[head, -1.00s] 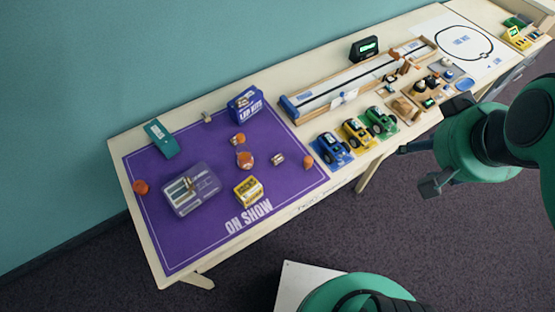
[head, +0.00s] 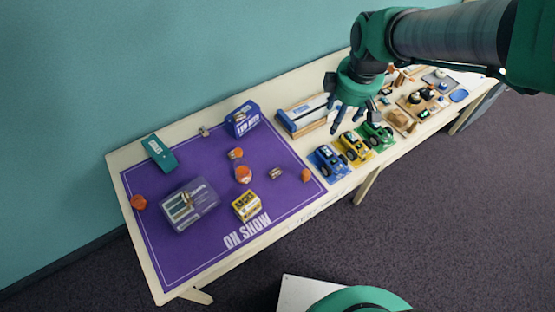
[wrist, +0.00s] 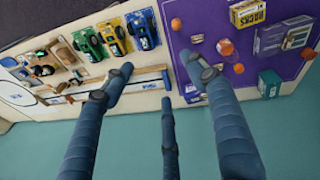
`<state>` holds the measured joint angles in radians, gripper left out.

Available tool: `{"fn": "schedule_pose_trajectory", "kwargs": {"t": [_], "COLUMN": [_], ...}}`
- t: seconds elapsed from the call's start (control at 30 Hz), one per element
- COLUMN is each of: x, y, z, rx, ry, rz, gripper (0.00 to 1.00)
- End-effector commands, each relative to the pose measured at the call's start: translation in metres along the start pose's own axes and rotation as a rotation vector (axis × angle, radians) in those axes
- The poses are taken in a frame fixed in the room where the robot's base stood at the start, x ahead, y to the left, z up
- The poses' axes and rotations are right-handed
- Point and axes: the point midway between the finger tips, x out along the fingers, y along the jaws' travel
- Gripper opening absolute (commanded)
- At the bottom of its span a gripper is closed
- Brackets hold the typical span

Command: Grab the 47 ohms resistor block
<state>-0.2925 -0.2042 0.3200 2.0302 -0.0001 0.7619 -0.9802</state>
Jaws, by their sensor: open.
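No label reading 47 ohms is legible. Small resistor-like blocks sit on the purple mat (head: 175,258): one right of centre (head: 275,173), one near the back edge (head: 204,132). A similar banded piece (head: 187,199) shows at the clear-lidded case (head: 203,206); whether it lies on or inside I cannot tell. My gripper (head: 346,112) is open and empty, fingers spread, above the track and toy cars, to the right of the mat. It also shows in the wrist view (wrist: 160,78).
Orange pieces (head: 243,174), a yellow box (head: 246,205), a blue kit box (head: 242,119) and a teal box (head: 160,153) stand on the mat. Toy cars (head: 329,162) and a long wooden-edged track (head: 303,113) lie to the right. Bare mat surrounds the right-hand block.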

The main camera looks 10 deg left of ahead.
Motion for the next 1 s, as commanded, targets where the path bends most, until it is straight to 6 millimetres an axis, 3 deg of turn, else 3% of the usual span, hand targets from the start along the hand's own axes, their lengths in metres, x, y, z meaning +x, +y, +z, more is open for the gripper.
{"fn": "schedule_pose_trajectory", "kwargs": {"t": [0.3, 0.6, 0.8, 1.0], "x": [0.097, 0.200, 0.262, 0.295], "y": [0.000, -0.026, -0.051, -0.067], "z": [-0.069, -0.124, -0.150, -0.162], "rx": [-0.405, -0.787, -1.010, -1.132], "ry": [-0.020, -0.021, -0.012, -0.004], "rz": [-0.086, -0.170, -0.217, -0.243], "gripper": [0.57, 0.57, 0.57, 0.57]}}
